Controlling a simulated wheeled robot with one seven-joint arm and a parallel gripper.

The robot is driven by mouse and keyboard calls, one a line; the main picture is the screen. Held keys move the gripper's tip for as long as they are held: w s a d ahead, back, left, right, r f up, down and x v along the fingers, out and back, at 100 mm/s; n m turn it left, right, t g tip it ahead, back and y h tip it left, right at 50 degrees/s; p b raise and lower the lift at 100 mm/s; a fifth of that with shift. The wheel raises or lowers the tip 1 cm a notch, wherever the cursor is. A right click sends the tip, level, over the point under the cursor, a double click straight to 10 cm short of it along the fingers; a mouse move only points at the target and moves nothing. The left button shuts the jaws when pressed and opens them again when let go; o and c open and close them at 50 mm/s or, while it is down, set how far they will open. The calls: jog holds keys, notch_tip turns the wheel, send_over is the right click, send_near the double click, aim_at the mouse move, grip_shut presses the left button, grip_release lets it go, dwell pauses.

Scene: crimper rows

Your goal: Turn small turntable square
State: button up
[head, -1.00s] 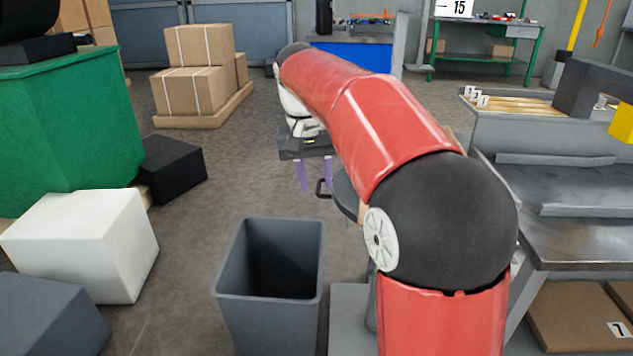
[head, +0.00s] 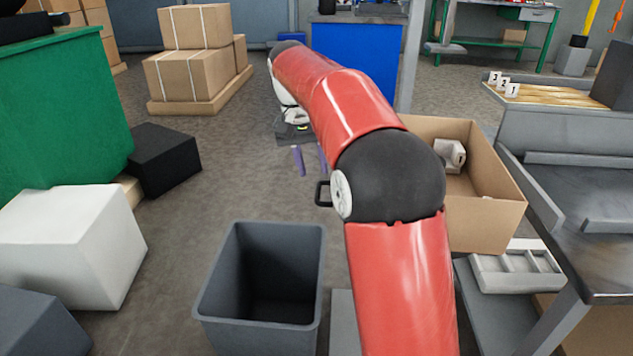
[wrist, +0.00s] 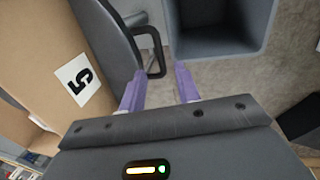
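The turntable is a dark grey round disc, its curved edge (wrist: 116,35) at the upper left of the wrist view. A black loop handle (wrist: 157,62) sticks out from its rim. In the head view the handle (head: 322,193) shows left of my elbow, while my arm hides the disc.
A grey open bin (head: 215,290) stands close to the handle; its rim (wrist: 225,54) also shows in the wrist view. A compartmented tray (head: 517,270) and a metal bench are at right. White and black blocks lie at left. Floor beyond my gripper is clear.

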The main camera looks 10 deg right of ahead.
aim_at(318, 190)
jog(key=f, duration=0.3)
jog(key=f+b, duration=0.1)
jog(key=shift+s+d+f, duration=0.15)
jog(key=shift+d+f, duration=0.25)
jog(key=shift+c, duration=0.2)
grip_shut()
